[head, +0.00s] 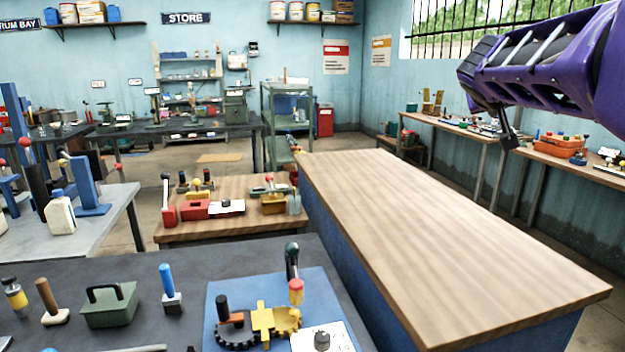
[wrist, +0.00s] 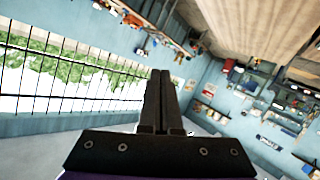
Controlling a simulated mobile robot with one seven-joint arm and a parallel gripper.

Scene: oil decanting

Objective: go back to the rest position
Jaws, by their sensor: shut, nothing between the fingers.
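My gripper (head: 511,141) hangs in the air at the upper right of the head view, at the end of my purple arm. It is in front of the window wall and above the right side of the bare wooden bench top. In the wrist view my gripper (wrist: 159,73) shows two dark fingers pressed together, with nothing between them. It touches nothing that I can see.
The long wooden bench (head: 440,230) is bare. A dark table (head: 215,268) with tools and a blue board (head: 222,292) stands at front left. Side benches (head: 468,128) run along the right wall below the barred window (head: 480,25). The air around my gripper looks clear.

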